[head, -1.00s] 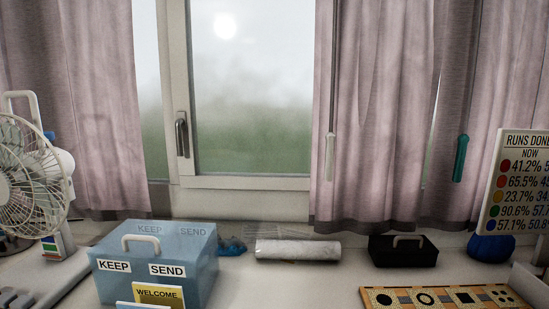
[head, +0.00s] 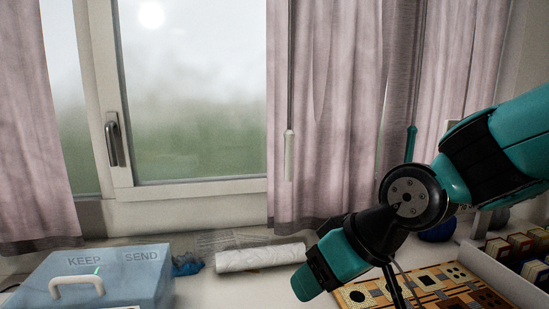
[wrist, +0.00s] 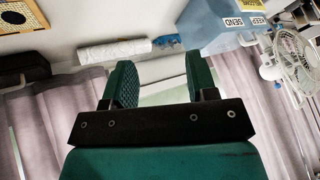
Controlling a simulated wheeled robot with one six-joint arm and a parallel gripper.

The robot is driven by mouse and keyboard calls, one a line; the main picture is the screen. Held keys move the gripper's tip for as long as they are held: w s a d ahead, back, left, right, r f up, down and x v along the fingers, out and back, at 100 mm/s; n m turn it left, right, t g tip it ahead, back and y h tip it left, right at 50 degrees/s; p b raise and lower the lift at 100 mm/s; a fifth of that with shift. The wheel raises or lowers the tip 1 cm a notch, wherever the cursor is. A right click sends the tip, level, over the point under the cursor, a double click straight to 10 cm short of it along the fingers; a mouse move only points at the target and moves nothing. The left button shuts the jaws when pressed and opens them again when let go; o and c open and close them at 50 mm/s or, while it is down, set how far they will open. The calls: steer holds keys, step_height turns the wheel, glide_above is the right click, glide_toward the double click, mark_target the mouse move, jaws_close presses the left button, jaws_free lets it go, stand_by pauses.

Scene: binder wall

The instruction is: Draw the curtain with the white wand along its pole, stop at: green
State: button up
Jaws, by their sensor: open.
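The pinkish curtain (head: 335,110) hangs right of the bare window pane in the head view. Its white wand (head: 289,155) hangs upright at its left part, with a pale grip at the lower end. A second, teal wand (head: 410,145) hangs further right, close to my arm. My gripper (wrist: 162,78) is open and empty in the wrist view, with two green fingers apart. In the head view my arm reaches in from the right, below and right of the white wand; the fingertips cannot be made out there. The pole and any green mark on it are out of view.
A blue lidded box (head: 95,278), a white roll (head: 260,257) and a patterned board (head: 440,290) stand on the counter below. Another curtain (head: 30,130) hangs at the left. A white fan (wrist: 293,55) shows in the wrist view. Space before the window is clear.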

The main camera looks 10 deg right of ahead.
steer(key=w+d+r+m+t+p, duration=0.15)
steer(key=w+t, duration=0.25)
steer(key=w, duration=0.4)
steer(key=w+d+r+m+t+b, duration=0.1)
steer(key=w+d+t, duration=0.1)
steer(key=w+t, duration=0.35)
steer(key=t+h+p, duration=0.1)
steer(key=t+h, duration=0.2)
steer(key=t, duration=0.1)
glide_toward(291, 159)
steer(key=shift+m, duration=0.35)
steer(key=w+p, duration=0.2)
steer(key=w, duration=0.1)
steer(key=w+a+p, duration=0.1)
steer(key=w+p, duration=0.4)
steer(key=w, duration=0.1)
steer(key=shift+w+a+p, duration=0.2)
steer(key=shift+w+p, duration=0.15)
steer(key=shift+w, duration=0.05)
steer(key=shift+w+a+f, duration=0.1)
steer(key=shift+w+f, duration=0.05)
steer(key=shift+w, duration=0.55)
steer(key=shift+c, duration=0.4)
jaws_close()
steer(key=shift+a, duration=0.15)
